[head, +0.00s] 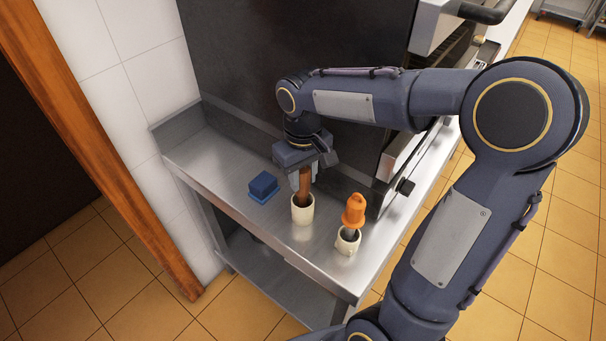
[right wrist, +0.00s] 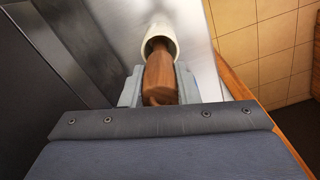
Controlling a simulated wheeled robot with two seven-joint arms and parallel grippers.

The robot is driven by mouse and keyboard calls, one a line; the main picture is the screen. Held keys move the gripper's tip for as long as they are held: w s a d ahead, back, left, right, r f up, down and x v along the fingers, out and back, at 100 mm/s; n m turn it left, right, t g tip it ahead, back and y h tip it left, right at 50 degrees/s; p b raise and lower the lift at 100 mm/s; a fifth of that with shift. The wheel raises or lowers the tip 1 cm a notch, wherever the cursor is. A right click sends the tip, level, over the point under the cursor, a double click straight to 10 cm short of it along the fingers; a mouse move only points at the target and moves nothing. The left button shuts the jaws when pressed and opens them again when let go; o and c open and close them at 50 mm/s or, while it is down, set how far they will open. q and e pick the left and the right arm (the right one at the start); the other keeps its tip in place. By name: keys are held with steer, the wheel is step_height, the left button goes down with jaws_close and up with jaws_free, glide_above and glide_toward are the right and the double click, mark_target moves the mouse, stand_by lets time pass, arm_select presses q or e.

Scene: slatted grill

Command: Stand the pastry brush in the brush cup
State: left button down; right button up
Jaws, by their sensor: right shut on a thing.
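The pastry brush shows as a brown wooden handle (head: 304,183), held upright in my right gripper (head: 302,178). The handle also fills the middle of the right wrist view (right wrist: 160,80), between the two grey fingers (right wrist: 157,86). Its lower end is inside the mouth of a cream cup (head: 302,212), which stands on the steel table; the cup also shows in the right wrist view (right wrist: 160,34). The brush's lower part is hidden in the cup, and I cannot tell whether it touches the bottom. My left gripper is not in view.
A second cream cup (head: 347,244) to the right holds an orange-handled tool (head: 354,210). A blue block (head: 263,186) lies to the left on the steel table (head: 225,165). A dark grill body stands behind and to the right. The table's front edge is close to the cups.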

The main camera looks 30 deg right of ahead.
steer(key=shift+f, duration=0.15)
steer(key=o, duration=1)
step_height(320, 180, up, 11)
steer(key=shift+r, duration=0.45)
steer(key=shift+s+r, duration=0.15)
steer(key=shift+s, duration=0.05)
steer(key=s+a+f+m+t+y, duration=0.1)
steer(key=s+f+t, duration=0.1)
steer(key=s, duration=0.3)
steer(key=s+a+f+t+y, duration=0.1)
steer(key=s+f, duration=0.3)
steer(key=s, duration=0.2)
steer(key=s+a+f+m+t+y, duration=0.1)
steer(key=s+a+f+t, duration=0.1)
steer(key=s+f, duration=0.2)
steer(key=shift+s+a+m+t+y, duration=0.1)
steer(key=shift+s+m+t+y, duration=0.25)
steer(key=shift+s, duration=0.4)
